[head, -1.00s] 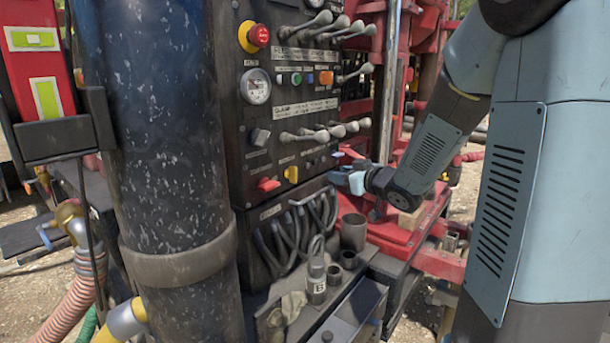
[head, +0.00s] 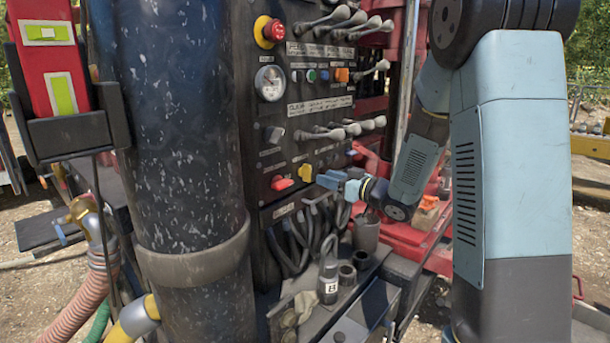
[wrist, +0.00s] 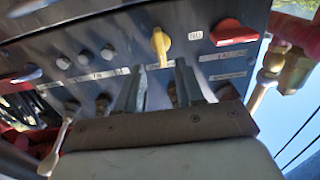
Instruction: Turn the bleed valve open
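Two small valve handles sit low on the dark control panel: a yellow handle (head: 305,172) and, to its left, a red handle (head: 282,183). The labels are too small to read, so I cannot tell which is the bleed valve. My gripper (head: 325,181) is just right of the yellow handle and slightly lower. In the wrist view the yellow handle (wrist: 160,44) stands upright, ahead of the gap between my two fingers (wrist: 160,77). The fingers are apart with nothing between them. I cannot tell whether they touch the handle. The red handle (wrist: 226,32) is to the right there.
Lever rows (head: 345,129), a gauge (head: 270,83) and a red stop button (head: 270,31) are above on the panel. Hoses (head: 288,245) hang below. A thick dark column (head: 180,130) is left.

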